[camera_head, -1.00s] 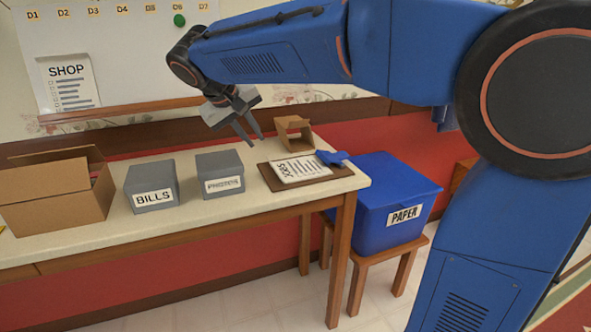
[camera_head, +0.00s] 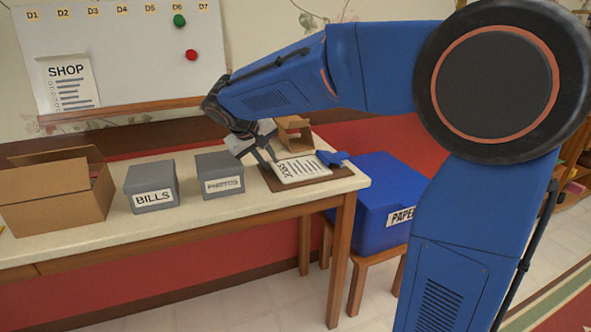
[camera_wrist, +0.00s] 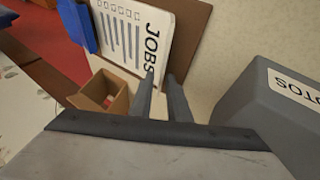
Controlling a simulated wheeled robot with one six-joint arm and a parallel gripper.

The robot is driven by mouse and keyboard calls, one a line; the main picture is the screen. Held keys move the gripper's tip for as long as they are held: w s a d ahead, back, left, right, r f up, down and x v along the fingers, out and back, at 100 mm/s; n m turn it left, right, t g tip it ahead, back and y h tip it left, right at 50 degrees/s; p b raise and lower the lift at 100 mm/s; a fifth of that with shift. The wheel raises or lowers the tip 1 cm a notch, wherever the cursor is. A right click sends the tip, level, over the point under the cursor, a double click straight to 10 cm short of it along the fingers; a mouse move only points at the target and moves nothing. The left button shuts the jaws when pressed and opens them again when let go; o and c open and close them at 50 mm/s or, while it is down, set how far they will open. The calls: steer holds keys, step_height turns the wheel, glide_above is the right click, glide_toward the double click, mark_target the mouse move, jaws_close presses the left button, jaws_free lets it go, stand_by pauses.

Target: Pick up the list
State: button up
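A white paper headed "JOBS" (camera_head: 300,168) lies on a brown clipboard (camera_head: 338,176) at the right end of the table. The clipboard's blue clip (camera_head: 332,157) is at its right end. My gripper (camera_head: 267,160) is just above the clipboard's left end, empty, its two fingers a small gap apart. In the wrist view the gripper (camera_wrist: 160,78) points at the heading edge of the paper (camera_wrist: 128,35); I cannot tell whether the tips touch it. Another white list headed "SHOP" (camera_head: 69,82) hangs on the whiteboard at the left.
Grey boxes "BILLS" (camera_head: 150,186) and "PHOTOS" (camera_head: 219,175) stand left of the clipboard. A small cardboard holder (camera_head: 293,130) is behind it. An open carton (camera_head: 55,195) is far left. A blue "PAPER" bin (camera_head: 375,195) stands on a stool at right.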

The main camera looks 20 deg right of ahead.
steer(key=shift+w+f, duration=0.1)
jaws_close()
steer(key=shift+d, duration=0.1)
stand_by(0.4)
